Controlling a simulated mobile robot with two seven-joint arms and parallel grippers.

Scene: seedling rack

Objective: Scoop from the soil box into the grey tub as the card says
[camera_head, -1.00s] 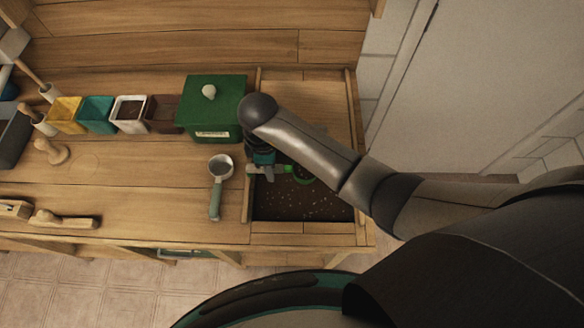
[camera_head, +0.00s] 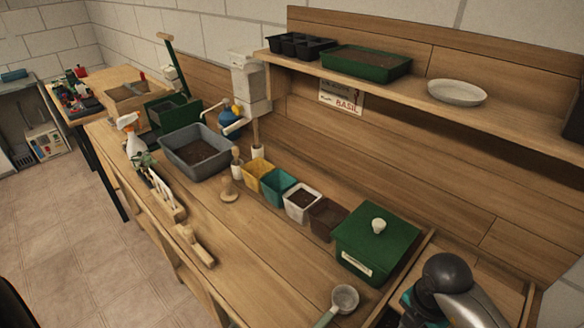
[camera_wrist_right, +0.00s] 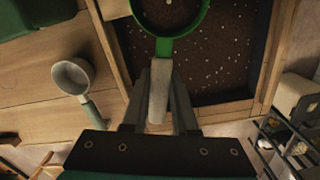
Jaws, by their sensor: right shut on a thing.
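My right gripper (camera_wrist_right: 160,105) is shut on the pale handle of a green scoop (camera_wrist_right: 180,46). The scoop's round cup is over the dark, white-flecked soil in the soil box (camera_wrist_right: 275,45); I cannot tell if the cup holds soil. In the head view my right arm covers much of the soil box (camera_head: 410,272) at the lower right, and the gripper is hidden. The grey tub (camera_head: 214,169) stands further left on the bench with a dark layer inside. A card (camera_head: 342,97) reading "BASIL" hangs under the shelf; its upper line is too small to read. My left gripper is out of view.
A pale scoop (camera_head: 343,298) lies beside the soil box, also in the wrist view (camera_wrist_right: 72,77). A green lidded box (camera_head: 368,243) and yellow (camera_head: 252,183), teal, white and brown pots line the back.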

